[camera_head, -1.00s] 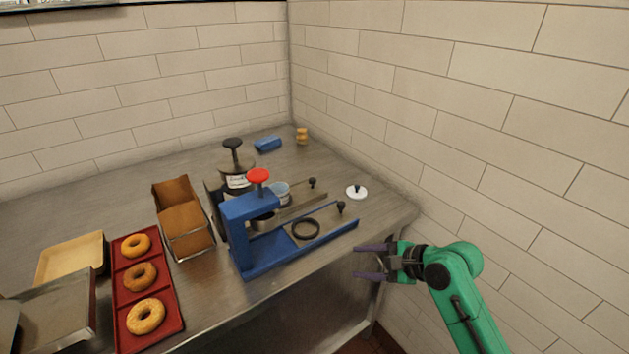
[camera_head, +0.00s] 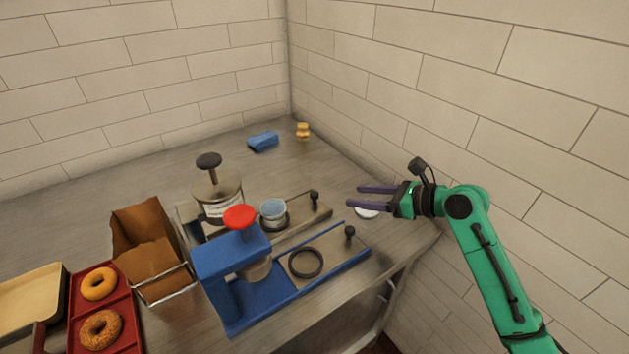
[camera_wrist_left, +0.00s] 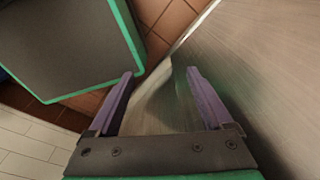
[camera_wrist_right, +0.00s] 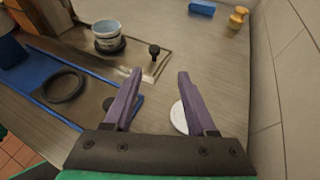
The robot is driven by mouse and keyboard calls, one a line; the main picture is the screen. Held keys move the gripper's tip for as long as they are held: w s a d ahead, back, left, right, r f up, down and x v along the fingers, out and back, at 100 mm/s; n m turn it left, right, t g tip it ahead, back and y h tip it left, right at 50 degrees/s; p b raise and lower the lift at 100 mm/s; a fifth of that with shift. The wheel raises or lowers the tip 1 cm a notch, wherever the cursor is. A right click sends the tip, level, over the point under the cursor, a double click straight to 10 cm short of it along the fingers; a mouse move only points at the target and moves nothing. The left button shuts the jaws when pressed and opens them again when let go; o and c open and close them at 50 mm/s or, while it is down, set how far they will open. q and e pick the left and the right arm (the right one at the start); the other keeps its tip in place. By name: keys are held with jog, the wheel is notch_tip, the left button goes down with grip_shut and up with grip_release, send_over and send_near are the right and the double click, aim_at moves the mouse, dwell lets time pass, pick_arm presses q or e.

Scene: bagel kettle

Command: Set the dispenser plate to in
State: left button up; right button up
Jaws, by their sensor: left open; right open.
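A steel dispenser with a black-topped jar (camera_head: 218,190) stands on the counter. Its flat steel plate (camera_head: 296,222) extends to the right, with a black knob (camera_head: 314,197) near its end and a small cup (camera_head: 273,211) on it. In front, a blue press (camera_head: 228,262) with a red knob has another plate with a black ring (camera_head: 305,262) and a black knob (camera_head: 350,232). My right gripper (camera_head: 354,196) is open and empty, right of both knobs; the dispenser knob (camera_wrist_right: 154,50) lies ahead between its fingertips. My left gripper (camera_wrist_left: 160,73) is open and empty, by a metal surface.
A white lid (camera_head: 366,213) lies under my right gripper. A blue sponge (camera_head: 263,141) and a yellowish object (camera_head: 302,131) sit at the back. A brown-lined bin (camera_head: 150,250) and a red tray (camera_head: 128,325) with bagels are at left. The tiled wall bounds the right side.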

send_near(317, 193)
jog(key=a, duration=0.2)
jog(key=a+f, duration=0.1)
jog(key=shift+w+p, duration=0.35)
jog(key=x, duration=0.7)
jog(key=shift+w+d+f, duration=0.15)
jog(key=shift+w+f, duration=0.15)
jog(key=shift+w, duration=0.15)
grip_shut()
pick_arm(q)
jog(key=shift+s+r, duration=0.35)
jog(key=shift+s, duration=0.55)
